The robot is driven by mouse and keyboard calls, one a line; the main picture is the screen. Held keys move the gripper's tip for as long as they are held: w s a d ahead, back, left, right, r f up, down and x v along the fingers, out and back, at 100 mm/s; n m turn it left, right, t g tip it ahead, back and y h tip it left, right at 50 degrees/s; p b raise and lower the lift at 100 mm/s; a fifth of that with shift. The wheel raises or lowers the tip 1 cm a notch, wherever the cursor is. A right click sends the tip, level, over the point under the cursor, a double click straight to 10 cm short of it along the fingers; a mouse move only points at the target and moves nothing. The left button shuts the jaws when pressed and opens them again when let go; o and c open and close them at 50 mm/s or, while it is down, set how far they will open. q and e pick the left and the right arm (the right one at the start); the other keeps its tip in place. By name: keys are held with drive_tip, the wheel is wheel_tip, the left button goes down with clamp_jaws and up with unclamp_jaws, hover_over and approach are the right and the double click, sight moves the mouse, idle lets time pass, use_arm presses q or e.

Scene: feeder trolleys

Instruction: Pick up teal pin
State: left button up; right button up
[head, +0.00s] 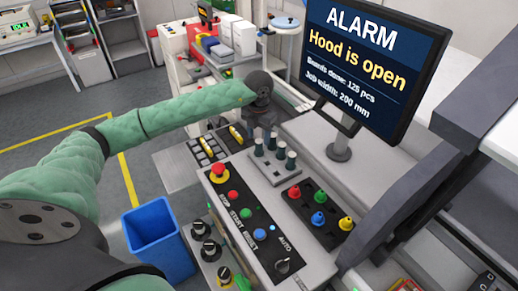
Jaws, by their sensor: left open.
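Several teal pins with dark teal tops, one of them the pin at the right (291,160), stand upright in a light grey block (274,174) behind the button panel. My left gripper (264,132) comes in from the left and points down just over the rear pins. It is open, and I cannot tell whether its fingers touch or surround a pin. The gripper partly hides the area behind the block. My right gripper is not in view.
A black tray (318,230) with red, blue, yellow and green cone-shaped pieces lies right of the block. A button panel (247,222) is in front. An alarm monitor (372,60) rises behind at right. A blue bin (158,238) stands on the floor at left.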

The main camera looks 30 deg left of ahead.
sight(259, 141)
use_arm(q)
drive_tip(key=f, duration=0.3)
drive_tip(key=shift+s+d+f, duration=0.1)
drive_tip(key=shift+s+f, duration=0.1)
drive_tip(key=shift+f, duration=0.7)
clamp_jaws()
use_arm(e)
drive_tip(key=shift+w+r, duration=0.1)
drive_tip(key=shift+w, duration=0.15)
